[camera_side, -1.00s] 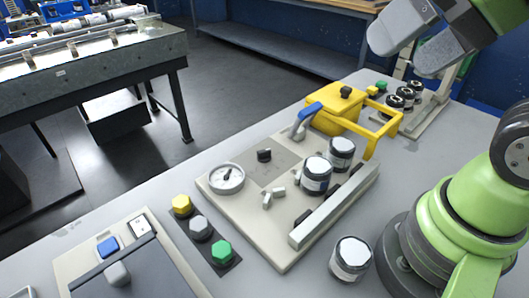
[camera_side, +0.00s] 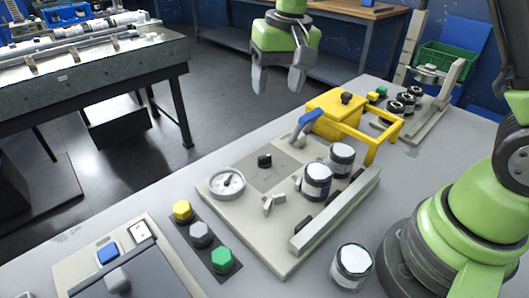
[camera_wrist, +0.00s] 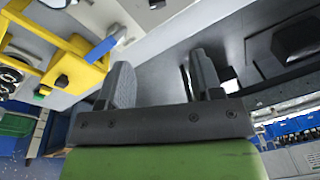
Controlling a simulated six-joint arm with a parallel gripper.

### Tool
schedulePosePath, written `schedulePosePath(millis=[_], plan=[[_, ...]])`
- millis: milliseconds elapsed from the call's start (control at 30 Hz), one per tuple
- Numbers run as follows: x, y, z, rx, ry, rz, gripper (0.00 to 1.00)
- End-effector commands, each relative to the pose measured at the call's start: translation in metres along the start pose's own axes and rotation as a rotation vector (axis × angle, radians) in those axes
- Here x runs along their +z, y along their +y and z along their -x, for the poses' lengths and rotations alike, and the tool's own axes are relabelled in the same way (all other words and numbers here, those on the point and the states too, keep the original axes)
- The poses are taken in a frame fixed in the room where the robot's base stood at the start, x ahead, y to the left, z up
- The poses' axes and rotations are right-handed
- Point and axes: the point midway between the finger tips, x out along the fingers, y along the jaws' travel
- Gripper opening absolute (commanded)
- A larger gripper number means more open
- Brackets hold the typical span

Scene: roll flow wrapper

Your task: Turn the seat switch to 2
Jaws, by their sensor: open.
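A small black knob (camera_side: 264,160) stands on a grey square plate (camera_side: 275,176) on the light panel. It may be the seat switch; no label or number is readable, so I cannot tell its setting. My gripper (camera_side: 278,84) is open and empty, pointing down, high up and beyond the back edge of the bench in the side view. It is well apart from the knob. In the wrist view its two grey fingers (camera_wrist: 160,78) are spread with nothing between them.
A blue-handled lever (camera_side: 304,122) and a yellow guard (camera_side: 337,113) stand behind the knob. A round gauge (camera_side: 227,183), a wing-shaped piece (camera_side: 272,203) and dark jars with white lids (camera_side: 317,181) surround it. Yellow, grey and green buttons (camera_side: 200,233) sit in front.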

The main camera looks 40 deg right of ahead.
Motion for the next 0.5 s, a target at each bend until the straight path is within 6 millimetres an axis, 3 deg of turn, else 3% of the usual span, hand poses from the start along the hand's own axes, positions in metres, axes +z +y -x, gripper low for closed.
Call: schedulePosePath(millis=[33, 200, 500], plan=[[-0.006, -0.003, -0.021, 0.025, -0.031, 0.001, 0.60], [-0.016, -0.006, -0.069, 0.078, -0.088, -0.002, 0.60], [-0.017, -0.004, -0.102, 0.100, -0.112, -0.003, 0.60]])
